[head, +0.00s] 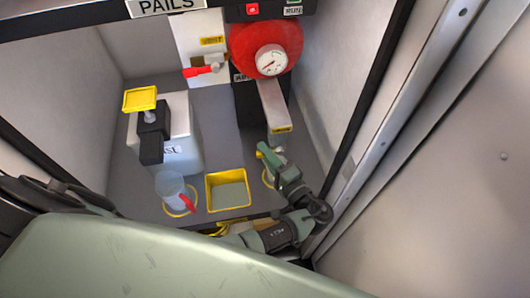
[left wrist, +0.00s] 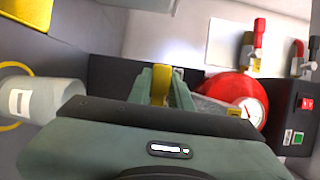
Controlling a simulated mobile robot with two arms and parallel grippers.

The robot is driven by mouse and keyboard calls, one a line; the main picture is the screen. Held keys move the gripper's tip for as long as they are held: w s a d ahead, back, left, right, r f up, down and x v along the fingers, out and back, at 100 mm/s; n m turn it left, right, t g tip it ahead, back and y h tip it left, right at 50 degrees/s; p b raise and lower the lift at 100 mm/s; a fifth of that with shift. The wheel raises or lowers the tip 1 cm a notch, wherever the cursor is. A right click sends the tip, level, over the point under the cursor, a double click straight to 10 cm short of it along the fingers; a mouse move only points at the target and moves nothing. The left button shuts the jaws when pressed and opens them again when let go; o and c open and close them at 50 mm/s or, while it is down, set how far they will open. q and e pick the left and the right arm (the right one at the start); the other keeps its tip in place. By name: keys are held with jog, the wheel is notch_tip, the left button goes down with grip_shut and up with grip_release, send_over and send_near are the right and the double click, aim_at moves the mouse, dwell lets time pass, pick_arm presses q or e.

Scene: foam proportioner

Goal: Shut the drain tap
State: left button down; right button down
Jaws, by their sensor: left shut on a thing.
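My left gripper (head: 265,152) is at the right of the bay, below the grey spout under the red tank. It is shut on a small yellow handle (left wrist: 160,84), which appears to be the drain tap's lever. In the left wrist view the handle stands between the two green fingers (left wrist: 160,78). In the head view only a bit of yellow shows at the fingertips, and the tap's body is mostly hidden by the gripper. I cannot tell from the lever whether the tap is open or shut. My right gripper is not in view.
The red tank (head: 262,40) carries a round gauge (head: 271,60). A red lever (head: 203,70) is left of it. A white container (head: 178,135) with a black and yellow top, a clear jug (head: 171,187) and a yellow-rimmed tray (head: 229,191) stand left. A wall closes the right side.

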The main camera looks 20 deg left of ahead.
pick_arm(q)
jog(key=shift+w+r, duration=0.1)
jog(key=c, duration=1.3)
grip_release()
jog(key=shift+d, duration=0.1)
